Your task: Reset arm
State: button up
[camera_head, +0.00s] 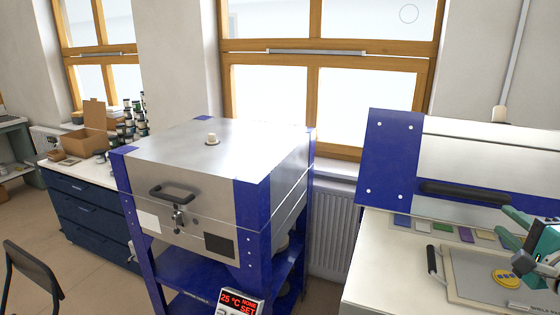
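At the right edge, teal and dark grey parts of my arm reach in over the white worktop, beside the second kiln. My gripper (527,243) seems to be the dark end of these parts, above the grey board. It is small and cut off by the frame, so I cannot tell whether its fingers are open or shut. No held object can be made out. A yellow round piece (507,278) lies on the grey board (468,275), just below and left of the arm.
A closed silver kiln (215,165) on a blue frame stands at the centre, its controller (240,302) reading 25 °C. A second kiln with a blue side (390,155) stands right, above the worktop (385,260) with several coloured tiles. A chair (35,275) stands left on open floor.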

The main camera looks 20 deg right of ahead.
jog(key=w+a+f+n+g+y, duration=0.25)
jog(key=w+a+n+y, duration=0.2)
jog(key=a, duration=0.65)
jog(key=w+a+f+n+g+y, duration=0.25)
jog(key=w+a+n+y, duration=0.2)
jog(key=a, duration=0.65)
jog(key=s+a+f+n+g+h, duration=0.2)
jog(key=s+a+f+n+g, duration=0.1)
jog(key=a+n, duration=0.3)
jog(key=s+a+f+n+g+h, duration=0.2)
jog(key=s+a+f+n, duration=0.3)
jog(key=a, duration=0.5)
jog(key=shift+a+n+g, duration=0.15)
jog(key=shift+n+g, duration=0.55)
